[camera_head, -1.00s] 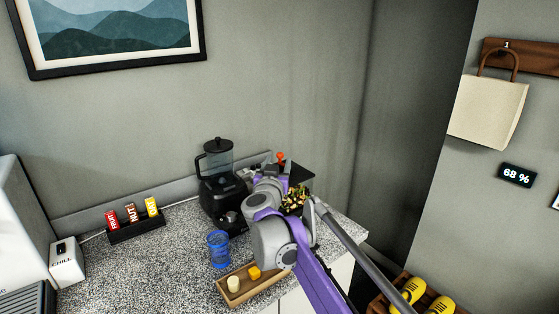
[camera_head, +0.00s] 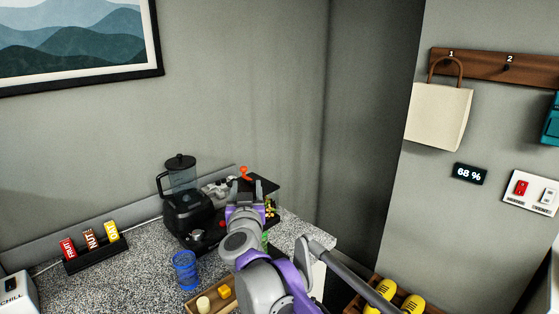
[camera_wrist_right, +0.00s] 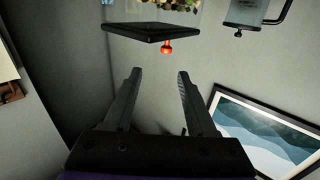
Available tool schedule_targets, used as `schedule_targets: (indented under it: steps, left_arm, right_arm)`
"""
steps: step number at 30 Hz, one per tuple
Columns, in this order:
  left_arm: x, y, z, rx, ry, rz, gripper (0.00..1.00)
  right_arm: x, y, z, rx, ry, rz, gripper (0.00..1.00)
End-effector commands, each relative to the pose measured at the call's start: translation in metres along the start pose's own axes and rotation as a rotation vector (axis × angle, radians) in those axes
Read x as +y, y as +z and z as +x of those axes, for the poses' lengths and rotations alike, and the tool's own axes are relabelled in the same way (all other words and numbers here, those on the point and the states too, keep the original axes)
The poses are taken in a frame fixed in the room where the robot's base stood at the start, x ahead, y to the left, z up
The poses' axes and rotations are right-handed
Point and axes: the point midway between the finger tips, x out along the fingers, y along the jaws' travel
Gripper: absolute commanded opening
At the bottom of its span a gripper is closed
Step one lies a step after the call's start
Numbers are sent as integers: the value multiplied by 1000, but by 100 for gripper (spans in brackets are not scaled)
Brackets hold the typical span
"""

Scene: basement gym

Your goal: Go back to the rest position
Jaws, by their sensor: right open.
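My right arm reaches up from the bottom of the head view over the counter. Its gripper (camera_head: 245,190) is in front of the dark-topped dispenser (camera_head: 266,187), partly covering it. In the right wrist view the two fingers (camera_wrist_right: 160,76) stand apart with nothing between them. The dispenser's dark panel (camera_wrist_right: 152,33) and orange-red knob (camera_wrist_right: 166,48) are beyond the fingertips there, with mixed pieces behind clear walls. My left gripper is not in view.
A black blender (camera_head: 182,200) stands left of the right gripper. A blue cup (camera_head: 185,270), a wooden tray (camera_head: 223,304) with yellow and cream pieces, and a bar rack (camera_head: 93,259) are on the speckled counter (camera_head: 135,285). Yellow shoes (camera_head: 412,304) sit lower right.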

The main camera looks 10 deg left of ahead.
Motion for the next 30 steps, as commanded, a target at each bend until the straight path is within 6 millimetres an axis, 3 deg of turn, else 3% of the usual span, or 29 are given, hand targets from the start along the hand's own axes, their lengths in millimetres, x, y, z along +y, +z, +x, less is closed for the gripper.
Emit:
schedule_targets:
  steps: [3,7,14,21,25,30]
  left_arm:
    - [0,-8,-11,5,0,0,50]
    - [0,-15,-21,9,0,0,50]
    - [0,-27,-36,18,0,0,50]
    - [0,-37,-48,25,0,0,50]
    - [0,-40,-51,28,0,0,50]
    - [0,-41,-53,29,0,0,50]
  right_arm:
    - [41,-2,-34,-41,-107,-2,57]
    - [82,28,-91,-185,-208,-6,57]
    - [157,124,-218,-572,-190,13,57]
    - [225,212,-347,-928,21,66,57]
    - [247,240,-395,-1043,131,93,57]
    - [258,255,-422,-1105,199,109,57]
